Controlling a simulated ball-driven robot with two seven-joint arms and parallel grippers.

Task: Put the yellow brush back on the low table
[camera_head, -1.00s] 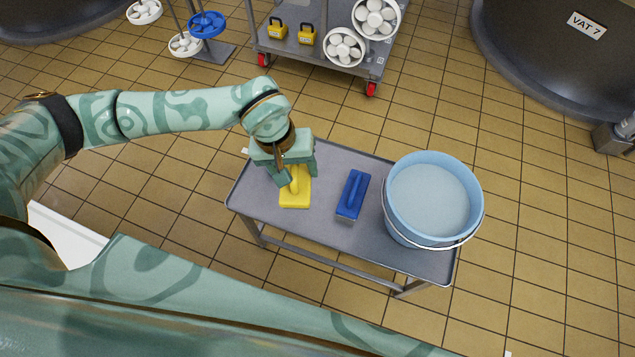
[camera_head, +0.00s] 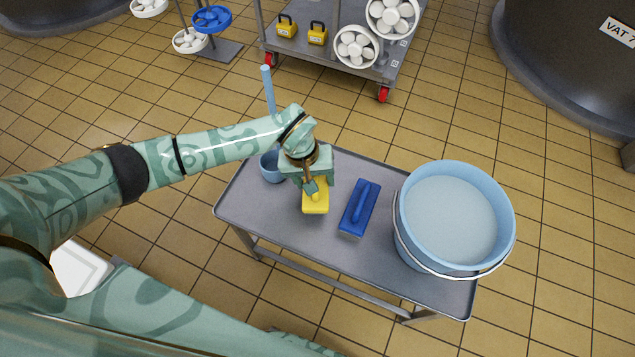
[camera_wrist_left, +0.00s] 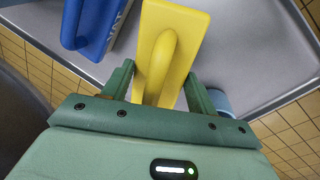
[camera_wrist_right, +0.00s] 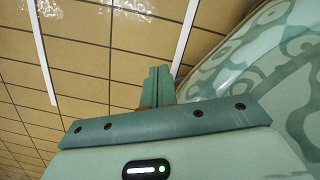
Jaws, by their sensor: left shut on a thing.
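The yellow brush (camera_head: 315,200) is at the low grey table (camera_head: 270,222), left of the blue brush (camera_head: 358,208). My left gripper (camera_head: 312,182) is shut on its handle from above. In the left wrist view the yellow brush (camera_wrist_left: 170,45) sits between the two fingers (camera_wrist_left: 160,90), its block flat side towards the table. I cannot tell whether it touches the tabletop or hangs just above it. My right gripper (camera_wrist_right: 158,86) shows only in its own wrist view, fingers together and empty, against a tiled floor.
A light-blue bucket (camera_head: 408,225) with a wire handle stands at the table's right end. A small blue cup-like vessel with a long handle (camera_head: 268,90) is behind my left wrist. A trolley (camera_head: 390,62) stands beyond. The table's front left is bare.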

